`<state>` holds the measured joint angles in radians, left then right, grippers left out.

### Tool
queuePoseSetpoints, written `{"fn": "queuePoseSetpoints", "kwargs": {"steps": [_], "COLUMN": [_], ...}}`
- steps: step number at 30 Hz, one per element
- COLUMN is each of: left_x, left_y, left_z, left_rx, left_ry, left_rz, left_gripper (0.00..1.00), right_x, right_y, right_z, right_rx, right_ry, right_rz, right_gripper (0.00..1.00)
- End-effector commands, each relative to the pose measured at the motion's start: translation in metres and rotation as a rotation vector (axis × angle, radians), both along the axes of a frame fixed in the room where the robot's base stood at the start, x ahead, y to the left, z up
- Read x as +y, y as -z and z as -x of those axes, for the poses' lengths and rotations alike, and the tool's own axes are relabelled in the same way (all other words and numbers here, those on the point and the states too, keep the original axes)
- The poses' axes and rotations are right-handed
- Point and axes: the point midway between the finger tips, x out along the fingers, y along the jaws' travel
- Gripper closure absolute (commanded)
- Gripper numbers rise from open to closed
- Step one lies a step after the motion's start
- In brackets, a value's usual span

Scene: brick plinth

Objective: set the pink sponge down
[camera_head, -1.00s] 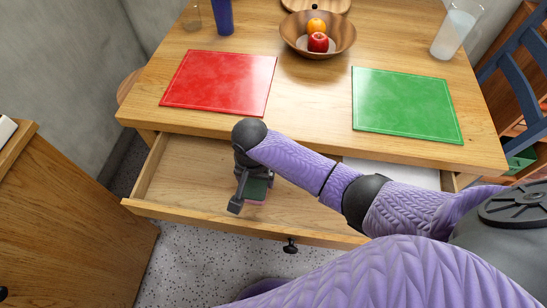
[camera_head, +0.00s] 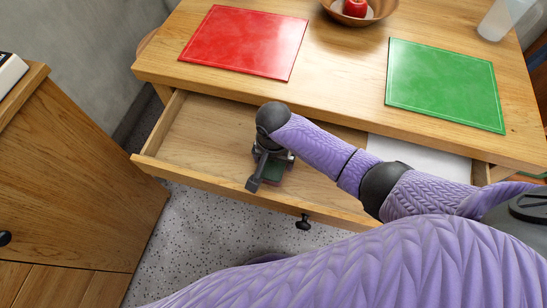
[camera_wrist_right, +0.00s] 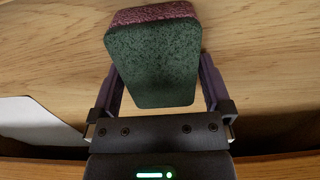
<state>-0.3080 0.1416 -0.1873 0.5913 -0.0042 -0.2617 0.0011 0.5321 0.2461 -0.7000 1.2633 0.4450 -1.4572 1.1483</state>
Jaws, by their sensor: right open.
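The pink sponge (camera_wrist_right: 152,55) shows in the right wrist view, with a dark green face toward the camera and a pink edge at the top. It is between the two fingers of my right gripper (camera_wrist_right: 160,92), which is open. Wood lies behind it. In the head view my right gripper (camera_head: 268,176) points down inside the open drawer (camera_head: 190,135), near its front board. My left gripper is not in view.
The table above the drawer carries a red mat (camera_head: 246,42), a green mat (camera_head: 445,82) and a wooden bowl (camera_head: 375,17) with a red fruit. A white sheet (camera_head: 415,155) lies in the drawer's right part. A wooden cabinet (camera_head: 65,165) stands at the left.

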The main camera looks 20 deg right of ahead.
Motion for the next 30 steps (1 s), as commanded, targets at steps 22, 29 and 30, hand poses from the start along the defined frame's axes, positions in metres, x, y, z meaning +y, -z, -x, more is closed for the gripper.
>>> {"fn": "queuePoseSetpoints", "kwargs": {"steps": [22,29,30], "left_x": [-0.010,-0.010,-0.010], "left_y": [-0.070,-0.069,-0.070], "left_z": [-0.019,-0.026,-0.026], "left_rx": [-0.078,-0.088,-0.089], "left_ry": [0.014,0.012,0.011], "left_rz": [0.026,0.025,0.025], "left_gripper": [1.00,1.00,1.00], "right_x": [0.001,0.001,0.000], "right_y": [-0.120,-0.120,-0.120], "right_z": [0.000,0.000,0.000], "right_rx": [-0.001,-0.001,-0.001], "right_ry": [-0.001,-0.001,-0.001], "right_rz": [-0.001,-0.001,-0.001], "right_gripper": [0.00,0.00,0.00]}}
